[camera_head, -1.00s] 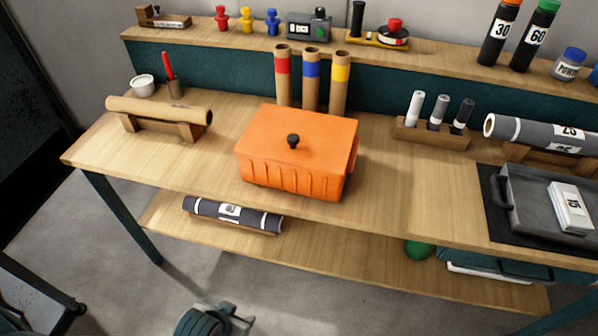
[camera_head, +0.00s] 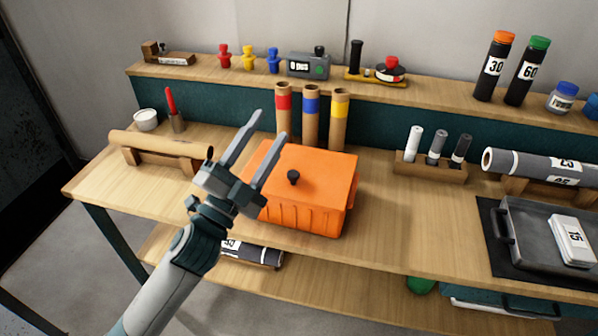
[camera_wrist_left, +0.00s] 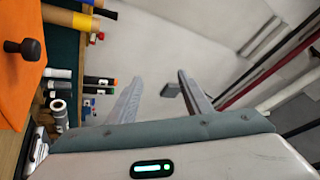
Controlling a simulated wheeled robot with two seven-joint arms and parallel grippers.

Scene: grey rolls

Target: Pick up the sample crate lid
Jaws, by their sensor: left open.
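The orange sample crate stands on the workbench, and its orange lid (camera_head: 325,168) lies on top with a black knob (camera_head: 293,177) in the middle. The lid and knob also show at the left edge of the left wrist view (camera_wrist_left: 26,49). My left gripper (camera_head: 268,132) is open and empty. In the head view it covers the crate's left side, with its fingers pointing up and to the right. In the left wrist view the fingers (camera_wrist_left: 158,92) are apart with nothing between them, and the knob is off to their left. My right gripper is not in view.
Three cardboard tubes (camera_head: 311,118) with coloured bands stand behind the crate. A brown roll on a cradle (camera_head: 160,143) lies to its left. A marker holder (camera_head: 432,170) and a grey tray (camera_head: 545,240) are to the right. Bare bench top lies between crate and tray.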

